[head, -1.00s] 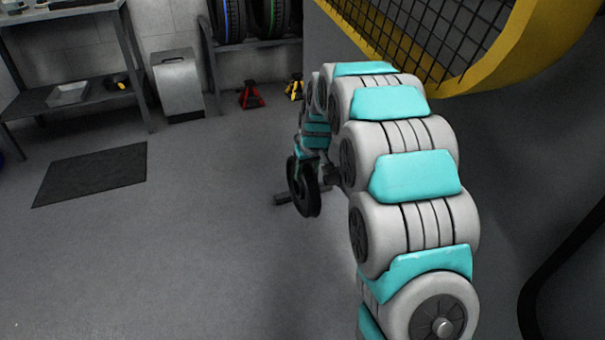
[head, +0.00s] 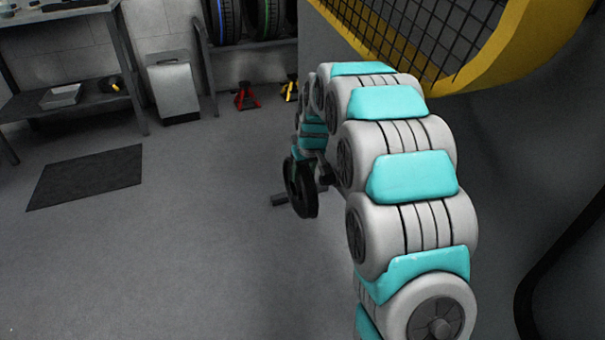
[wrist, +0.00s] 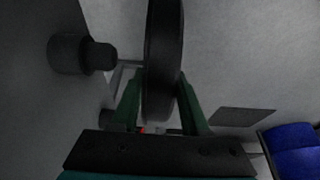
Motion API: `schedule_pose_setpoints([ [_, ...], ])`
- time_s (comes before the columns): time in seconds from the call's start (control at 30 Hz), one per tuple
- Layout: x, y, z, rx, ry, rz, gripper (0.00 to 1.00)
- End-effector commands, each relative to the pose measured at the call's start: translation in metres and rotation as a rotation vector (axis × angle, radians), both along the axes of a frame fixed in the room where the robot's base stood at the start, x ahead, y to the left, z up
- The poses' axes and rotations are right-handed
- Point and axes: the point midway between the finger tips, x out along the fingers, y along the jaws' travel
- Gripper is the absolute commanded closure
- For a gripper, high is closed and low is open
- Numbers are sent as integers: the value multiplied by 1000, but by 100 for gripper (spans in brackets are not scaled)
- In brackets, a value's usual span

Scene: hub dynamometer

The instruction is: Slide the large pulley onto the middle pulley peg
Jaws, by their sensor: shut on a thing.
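The large pulley (head: 304,190) is a dark wheel held on edge in the air at the far end of my arm. It also shows in the wrist view (wrist: 163,55), upright between the green fingers. My gripper (wrist: 160,85) is shut on its rim. A thick dark stepped peg (wrist: 85,54) sticks out from a grey panel to the left of the pulley in the wrist view, with a gap between them. A second dark stub (wrist: 108,118) is partly hidden behind the left finger. I cannot tell which is the middle pulley peg. In the head view my arm hides the pegs' side.
A yellow-framed mesh guard (head: 480,60) stands at upper right. Red (head: 246,96) and yellow (head: 290,90) jack stands are at the back. The floor (head: 170,260) to the left is open around a dark mat (head: 85,177).

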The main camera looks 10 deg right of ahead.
Motion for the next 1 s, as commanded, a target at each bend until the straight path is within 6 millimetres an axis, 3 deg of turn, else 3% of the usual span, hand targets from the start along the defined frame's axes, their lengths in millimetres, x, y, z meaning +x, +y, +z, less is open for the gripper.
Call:
schedule_pose_setpoints([
  [1.0,5,-20,2,0,-5,-1,100],
])
